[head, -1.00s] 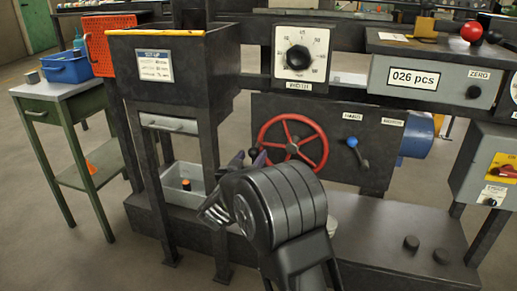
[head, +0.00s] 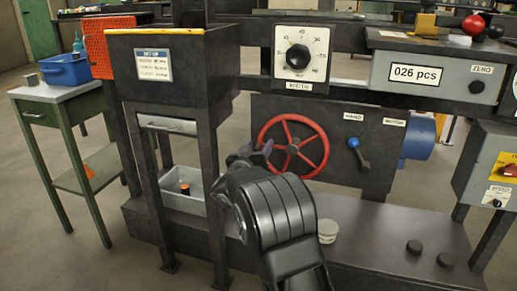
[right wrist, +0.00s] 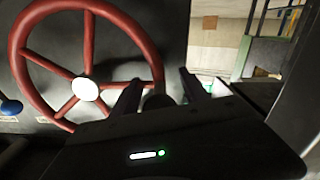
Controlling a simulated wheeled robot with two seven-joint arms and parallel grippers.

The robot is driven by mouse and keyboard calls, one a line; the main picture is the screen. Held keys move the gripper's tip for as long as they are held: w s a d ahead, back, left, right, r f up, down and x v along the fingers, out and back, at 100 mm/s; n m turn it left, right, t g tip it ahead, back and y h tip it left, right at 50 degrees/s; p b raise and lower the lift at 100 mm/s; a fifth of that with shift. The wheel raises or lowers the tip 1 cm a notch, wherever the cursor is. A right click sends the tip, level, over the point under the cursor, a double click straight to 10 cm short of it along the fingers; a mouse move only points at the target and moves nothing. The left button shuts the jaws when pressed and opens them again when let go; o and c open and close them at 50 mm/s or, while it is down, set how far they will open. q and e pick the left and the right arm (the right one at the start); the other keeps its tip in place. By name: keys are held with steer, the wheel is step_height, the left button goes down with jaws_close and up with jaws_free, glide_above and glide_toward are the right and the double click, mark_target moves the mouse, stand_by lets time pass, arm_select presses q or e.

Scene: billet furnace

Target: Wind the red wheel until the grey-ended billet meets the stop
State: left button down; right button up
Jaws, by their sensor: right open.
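My right gripper (head: 252,156) is open at the wheel's left rim in the head view. In the right wrist view its two fingers (right wrist: 158,90) stand either side of the rim's lower right part; I cannot tell whether they touch it. The grey-ended billet and the stop cannot be made out. My left gripper is out of view.
A blue-knobbed lever (head: 355,146) sits right of the wheel, by the HAND and MOTOR labels. A dial (head: 298,56) is above. A grey bin (head: 186,197) stands low to the left. A white round piece (head: 327,230) and dark knobs (head: 414,247) are on the lower ledge.

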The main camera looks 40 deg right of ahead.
jaws_close()
stand_by(0.5)
stand_by(0.8)
